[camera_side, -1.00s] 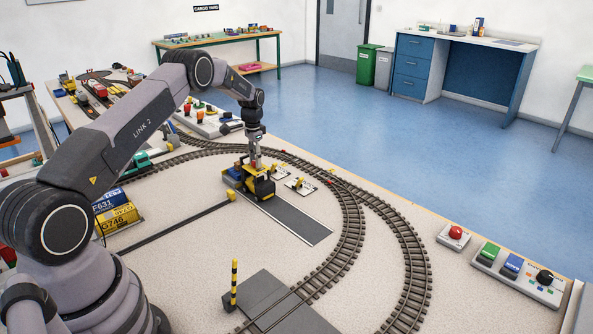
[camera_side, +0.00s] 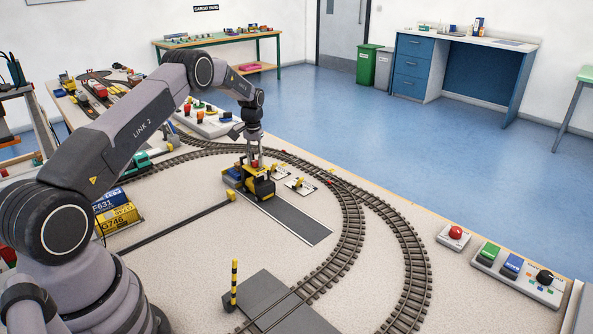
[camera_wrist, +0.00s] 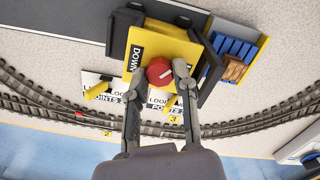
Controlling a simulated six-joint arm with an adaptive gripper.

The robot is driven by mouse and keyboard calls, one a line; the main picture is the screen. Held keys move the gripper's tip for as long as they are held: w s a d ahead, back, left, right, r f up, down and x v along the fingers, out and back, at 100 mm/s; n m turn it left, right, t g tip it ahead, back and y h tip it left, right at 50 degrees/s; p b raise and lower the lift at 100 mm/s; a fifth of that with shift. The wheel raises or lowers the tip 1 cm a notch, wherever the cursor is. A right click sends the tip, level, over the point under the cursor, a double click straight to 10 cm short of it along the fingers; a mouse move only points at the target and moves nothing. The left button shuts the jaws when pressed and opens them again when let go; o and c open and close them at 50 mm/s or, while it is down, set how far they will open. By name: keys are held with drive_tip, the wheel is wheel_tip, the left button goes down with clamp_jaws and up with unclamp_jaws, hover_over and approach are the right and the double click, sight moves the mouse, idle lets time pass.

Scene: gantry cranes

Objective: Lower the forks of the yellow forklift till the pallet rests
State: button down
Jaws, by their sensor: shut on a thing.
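The yellow forklift (camera_side: 262,185) stands at the far end of the grey road strip inside the track loop. In the wrist view its yellow top (camera_wrist: 165,50) carries a "DOWN" label and a red knob (camera_wrist: 160,71) with a white mark. My gripper (camera_wrist: 162,78) is shut on the red knob, one finger on each side. In the side view my gripper (camera_side: 254,162) points down at the forklift's top. The blue pallet (camera_wrist: 234,48) with a brown load (camera_wrist: 233,69) is in front of the black mast. I cannot tell whether the pallet touches the ground.
Curved track (camera_side: 345,215) runs close by. Two white points plates with yellow levers (camera_side: 299,184) sit between forklift and track. The grey road strip (camera_side: 290,220) is clear. A red button box (camera_side: 454,236) and a switch panel (camera_side: 518,274) stand at the right edge.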

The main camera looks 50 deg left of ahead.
sight(255, 161)
idle(0.3)
drive_tip(key=c, duration=0.9)
unclamp_jaws()
wheel_tip(255, 161, up, 12)
